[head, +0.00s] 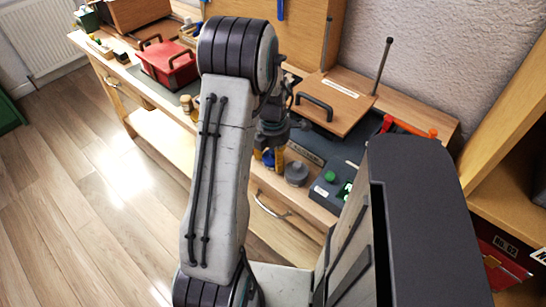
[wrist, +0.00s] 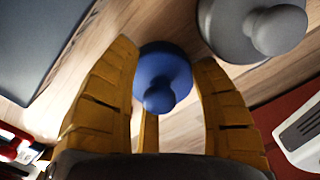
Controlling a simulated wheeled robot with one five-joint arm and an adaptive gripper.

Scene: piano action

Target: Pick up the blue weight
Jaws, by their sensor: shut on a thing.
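The blue weight (wrist: 163,70), a round disc with a knob, sits between the two yellow fingers of my gripper (wrist: 166,62) in the wrist view. The fingers are shut on it, one on each side, and its knob faces the camera. Whether its underside touches the wooden surface below I cannot tell. In the head view my gripper (head: 268,158) is low over the workbench, its yellow fingers partly hidden by my arm.
A grey weight (wrist: 262,25) lies close to the right; it also shows in the head view (head: 297,173).

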